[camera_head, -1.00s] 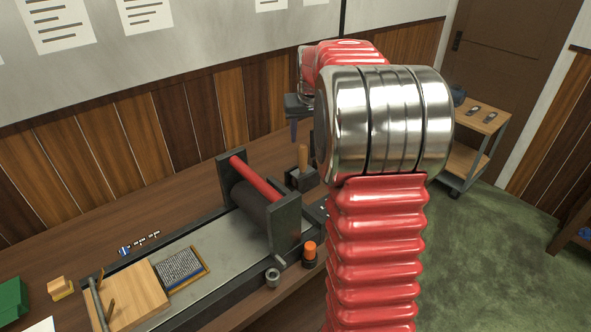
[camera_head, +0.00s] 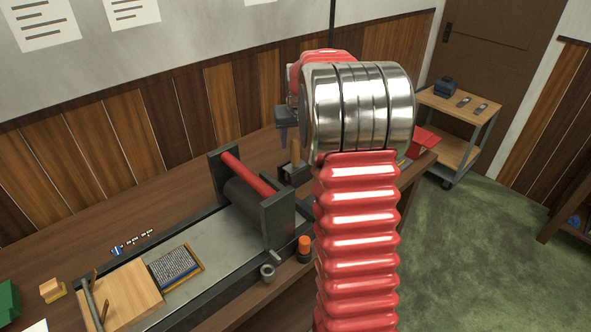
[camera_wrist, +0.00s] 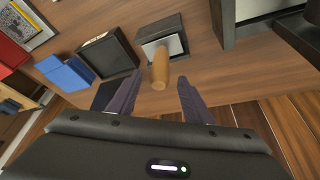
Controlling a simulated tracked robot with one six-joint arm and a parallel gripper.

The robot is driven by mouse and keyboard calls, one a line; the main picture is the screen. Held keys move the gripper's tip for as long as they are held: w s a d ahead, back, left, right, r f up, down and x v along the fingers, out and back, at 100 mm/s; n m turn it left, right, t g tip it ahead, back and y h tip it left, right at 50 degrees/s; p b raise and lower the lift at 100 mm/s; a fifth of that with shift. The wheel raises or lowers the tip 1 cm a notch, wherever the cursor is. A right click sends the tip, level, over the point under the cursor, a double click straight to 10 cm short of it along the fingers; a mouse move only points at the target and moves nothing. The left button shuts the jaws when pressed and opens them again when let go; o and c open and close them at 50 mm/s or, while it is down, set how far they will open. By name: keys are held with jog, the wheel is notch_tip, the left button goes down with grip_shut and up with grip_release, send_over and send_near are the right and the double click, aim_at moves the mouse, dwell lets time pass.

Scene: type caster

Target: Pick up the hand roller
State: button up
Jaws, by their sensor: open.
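The hand roller shows as an upright light wooden handle (camera_head: 293,153) in a small dark holder (camera_head: 296,175) on the bench, right of the press. In the wrist view its handle (camera_wrist: 161,70) points toward the camera, and the lower end is hidden in the dark holder (camera_wrist: 174,28). My gripper (camera_wrist: 158,79) is open, with one dark finger on each side of the handle in the picture. Whether the handle lies between the fingers in depth is unclear. In the head view the gripper (camera_head: 283,128) is partly hidden by my red arm and sits just above and left of the handle.
The press (camera_head: 262,205) with its red and dark rollers stands close left of the holder. An orange-capped jar (camera_head: 304,247) is at the bench's front edge. A cart (camera_head: 462,115) stands right. Blue boxes (camera_wrist: 66,75) and a black tray (camera_wrist: 108,54) lie near the holder.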

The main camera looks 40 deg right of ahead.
aim_at(294, 151)
jog(key=shift+x, duration=0.8)
jog(key=shift+s+x, duration=0.2)
jog(key=shift+x, duration=2.45)
jog(key=c, duration=1.1)
jog(key=shift+r, duration=0.15)
notch_tip(294, 151, up, 10)
jog(key=shift+f, duration=0.1)
